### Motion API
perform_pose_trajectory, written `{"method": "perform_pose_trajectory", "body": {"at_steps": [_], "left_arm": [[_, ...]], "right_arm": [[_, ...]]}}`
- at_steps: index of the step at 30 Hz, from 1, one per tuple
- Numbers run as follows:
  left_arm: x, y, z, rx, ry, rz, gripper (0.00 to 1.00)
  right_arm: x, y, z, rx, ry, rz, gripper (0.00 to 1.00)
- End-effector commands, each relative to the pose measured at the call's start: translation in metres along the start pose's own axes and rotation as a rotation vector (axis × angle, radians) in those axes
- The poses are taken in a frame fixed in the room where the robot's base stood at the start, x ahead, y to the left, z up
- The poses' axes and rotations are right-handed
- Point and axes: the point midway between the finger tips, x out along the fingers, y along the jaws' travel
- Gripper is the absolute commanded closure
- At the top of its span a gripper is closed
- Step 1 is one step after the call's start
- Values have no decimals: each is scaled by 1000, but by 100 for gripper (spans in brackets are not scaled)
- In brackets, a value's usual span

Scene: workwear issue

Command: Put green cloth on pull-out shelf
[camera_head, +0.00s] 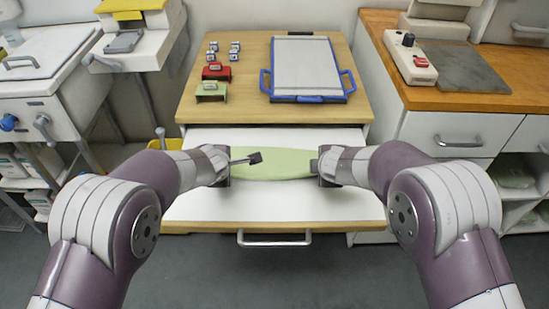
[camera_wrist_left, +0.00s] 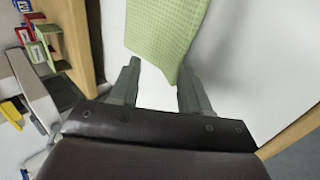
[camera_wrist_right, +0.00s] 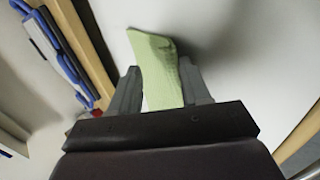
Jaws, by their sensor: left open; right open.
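The green cloth (camera_head: 272,165) lies flat and stretched out on the white pull-out shelf (camera_head: 290,205), between my two grippers. My left gripper (camera_head: 226,166) is at the cloth's left end. In the left wrist view its fingers (camera_wrist_left: 156,85) are apart, with the tip of the cloth (camera_wrist_left: 166,35) at the gap between them. My right gripper (camera_head: 322,166) is at the cloth's right end. In the right wrist view its fingers (camera_wrist_right: 160,85) are apart, with the cloth (camera_wrist_right: 157,65) reaching between them. The grippers hide the cloth's ends in the head view.
Behind the shelf, the wooden top (camera_head: 245,105) carries a blue-framed tray (camera_head: 305,68), a red stand (camera_head: 216,72), a green stand (camera_head: 211,91) and several small blocks. A metal handle (camera_head: 274,241) is on the shelf's front. Counters flank it on both sides. The shelf's front is clear.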

Motion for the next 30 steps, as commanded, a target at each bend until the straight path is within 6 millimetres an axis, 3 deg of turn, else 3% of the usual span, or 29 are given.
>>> {"method": "perform_pose_trajectory", "body": {"at_steps": [9,13,30], "left_arm": [[-70,8,0,0,-1,3,53],[-89,8,0,0,-2,3,53],[-94,8,0,53,0,1,53]], "right_arm": [[-70,8,0,1,1,3,53],[-89,8,0,1,1,2,53],[-94,8,0,11,0,1,53]]}}
